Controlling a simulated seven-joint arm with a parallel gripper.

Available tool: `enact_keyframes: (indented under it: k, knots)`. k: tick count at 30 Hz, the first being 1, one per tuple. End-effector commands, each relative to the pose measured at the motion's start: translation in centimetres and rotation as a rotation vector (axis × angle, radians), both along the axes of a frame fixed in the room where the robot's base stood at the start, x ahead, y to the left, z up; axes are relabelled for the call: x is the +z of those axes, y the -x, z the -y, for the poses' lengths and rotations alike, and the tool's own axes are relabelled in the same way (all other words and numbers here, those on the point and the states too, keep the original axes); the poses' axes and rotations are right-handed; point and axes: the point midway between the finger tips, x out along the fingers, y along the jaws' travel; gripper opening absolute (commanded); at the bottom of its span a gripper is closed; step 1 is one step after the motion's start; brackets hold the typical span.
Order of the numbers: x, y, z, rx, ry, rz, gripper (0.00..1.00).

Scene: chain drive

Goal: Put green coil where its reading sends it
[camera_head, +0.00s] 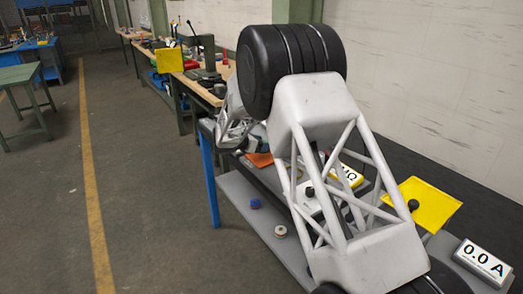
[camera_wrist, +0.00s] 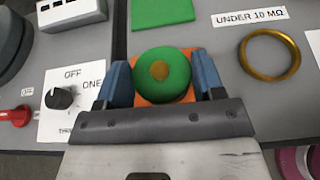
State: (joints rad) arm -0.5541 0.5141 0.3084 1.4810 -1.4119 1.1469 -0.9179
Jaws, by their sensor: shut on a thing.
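The green coil (camera_wrist: 178,84), a round green piece with a brownish centre, sits between the two blue fingers of my gripper (camera_wrist: 161,82) in the wrist view. My gripper is shut on it. An orange square (camera_wrist: 142,101) shows just beneath and around the coil; I cannot tell whether the coil touches it. A label "UNDER 10 MΩ" (camera_wrist: 249,16) lies to the right, above a gold ring (camera_wrist: 243,61) on the grey surface. In the head view, my arm hides the gripper and coil. A yellow meter marked "MΩ" (camera_head: 350,176) is partly hidden behind my arm.
A knob panel marked "OFF" and "ONE" (camera_wrist: 82,78) and a red switch (camera_wrist: 15,116) lie left of my gripper. A green square (camera_wrist: 160,13) is beyond. In the head view, a "0.0 A" display (camera_head: 483,261) and a yellow plate (camera_head: 428,199) stand at right.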

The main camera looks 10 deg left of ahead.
Motion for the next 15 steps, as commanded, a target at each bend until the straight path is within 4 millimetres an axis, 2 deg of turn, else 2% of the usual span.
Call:
enact_keyframes:
  k: [7, 15]
  knots:
    - [-2.5, 0.0, 0.0, -0.001, 0.001, -0.001, 0.27]
    - [-2.8, 0.0, 0.0, 0.0, -0.001, 0.001, 0.27]
